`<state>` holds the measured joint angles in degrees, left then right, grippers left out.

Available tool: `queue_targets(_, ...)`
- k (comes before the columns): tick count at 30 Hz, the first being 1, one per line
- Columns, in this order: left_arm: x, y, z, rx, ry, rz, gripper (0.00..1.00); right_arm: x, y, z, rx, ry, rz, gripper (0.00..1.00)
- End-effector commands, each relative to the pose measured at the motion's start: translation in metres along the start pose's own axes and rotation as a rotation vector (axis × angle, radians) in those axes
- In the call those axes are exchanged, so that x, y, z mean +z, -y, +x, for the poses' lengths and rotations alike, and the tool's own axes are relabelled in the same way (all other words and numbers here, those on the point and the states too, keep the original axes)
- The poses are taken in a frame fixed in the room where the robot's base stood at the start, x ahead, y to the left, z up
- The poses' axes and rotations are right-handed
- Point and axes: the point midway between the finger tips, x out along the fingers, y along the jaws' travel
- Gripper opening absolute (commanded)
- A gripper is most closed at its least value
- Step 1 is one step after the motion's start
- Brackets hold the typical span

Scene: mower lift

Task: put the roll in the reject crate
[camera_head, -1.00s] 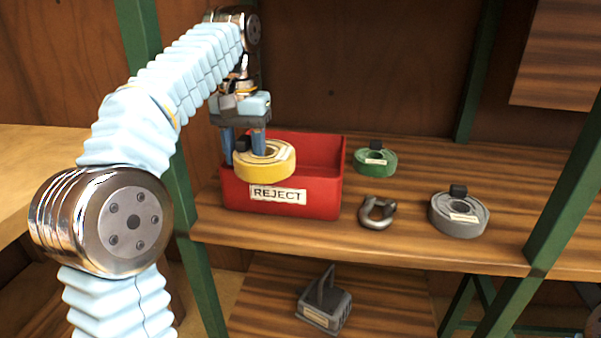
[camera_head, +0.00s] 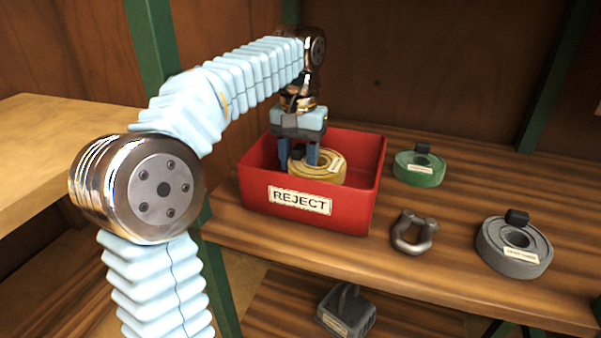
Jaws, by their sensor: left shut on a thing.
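The yellow roll (camera_head: 327,168) is inside the red reject crate (camera_head: 352,215), below the level of its rim. The crate stands on the wooden shelf and carries a REJECT label on its front. My left gripper (camera_head: 299,162) points down into the crate and is shut on the near-left part of the roll. The roll's underside is hidden by the crate's front wall, so I cannot tell whether it touches the floor of the crate. My right gripper is not in view.
On the shelf right of the crate are a green roll (camera_head: 419,168), a grey shackle (camera_head: 412,234) and a grey roll (camera_head: 513,248). A dark grey block (camera_head: 346,311) sits on the lower shelf. Green posts (camera_head: 152,60) frame the shelving.

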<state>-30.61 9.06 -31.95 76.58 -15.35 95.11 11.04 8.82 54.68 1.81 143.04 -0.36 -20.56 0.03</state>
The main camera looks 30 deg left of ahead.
Motion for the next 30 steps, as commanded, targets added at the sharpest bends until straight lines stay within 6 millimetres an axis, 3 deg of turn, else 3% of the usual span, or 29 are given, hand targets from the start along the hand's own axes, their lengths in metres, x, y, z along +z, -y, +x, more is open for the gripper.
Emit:
queue_targets(3, 0.001, 0.000, 0.021, 0.000, 0.001, 0.001, 0.00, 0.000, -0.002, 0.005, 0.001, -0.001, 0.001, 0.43)
queue_targets(6, 0.001, 0.000, 0.029, 0.001, 0.000, 0.000, 0.00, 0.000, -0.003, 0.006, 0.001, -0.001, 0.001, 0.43)
queue_targets(17, 0.000, 0.000, 0.033, 0.000, -0.001, 0.001, 0.00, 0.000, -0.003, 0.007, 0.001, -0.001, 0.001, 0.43)
queue_targets(18, 0.000, 0.000, 0.032, 0.000, 0.000, 0.001, 0.51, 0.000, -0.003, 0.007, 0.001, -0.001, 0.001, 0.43)
queue_targets(22, 0.000, 0.000, 0.032, 0.000, 0.000, 0.001, 0.71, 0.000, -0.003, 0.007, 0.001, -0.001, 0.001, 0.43)
queue_targets(30, 0.000, 0.000, 0.032, 0.000, 0.000, 0.001, 0.72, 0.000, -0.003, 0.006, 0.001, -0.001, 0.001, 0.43)
